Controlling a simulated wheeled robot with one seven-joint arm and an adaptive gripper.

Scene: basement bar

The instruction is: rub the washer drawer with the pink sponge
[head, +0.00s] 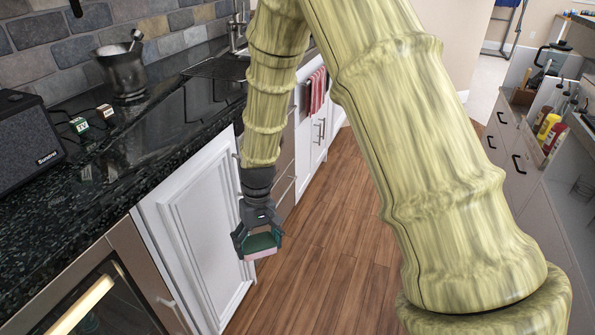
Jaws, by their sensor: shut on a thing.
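My gripper (258,236) hangs at the end of my arm over the wood floor, in front of the left-hand counter. A brownish, stacked drawer front (284,181) with bar handles shows behind my arm, between the white cabinets. It may be the washer drawer, but I cannot tell for sure. My arm hides part of it. The sponge appears apart from the cabinet fronts.
A white cabinet door (205,235) is left of my gripper, with a glass-fronted appliance (108,300) nearer. The dark counter (165,135) holds a speaker (28,138), two small boxes and a mortar (124,70). A red towel (316,91) hangs farther back. The floor (325,235) is clear; grey drawers (510,150) stand at right.

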